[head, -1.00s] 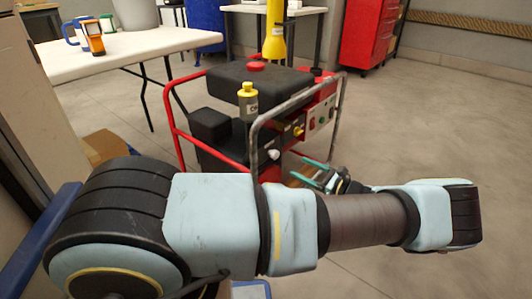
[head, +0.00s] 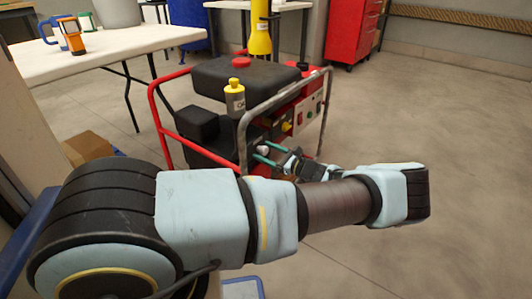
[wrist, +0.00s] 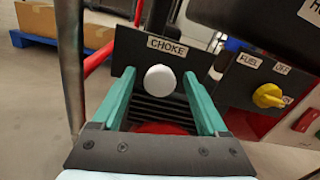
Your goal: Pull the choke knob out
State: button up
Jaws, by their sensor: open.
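The choke knob is a round white knob (wrist: 160,79) under a CHOKE label (wrist: 167,46) on a dark panel. In the wrist view it sits between the two green fingers of my gripper (wrist: 160,95), near their tips, with a gap on each side. I cannot tell exactly how far the fingertips are from the panel.
A yellow fuel knob (wrist: 268,95) with its label is right of the choke panel. A grey frame bar (wrist: 71,60) stands close on the left of my gripper.

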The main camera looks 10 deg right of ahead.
grip_shut()
dwell(0.6)
jog(key=shift+d, duration=0.1)
dwell(0.7)
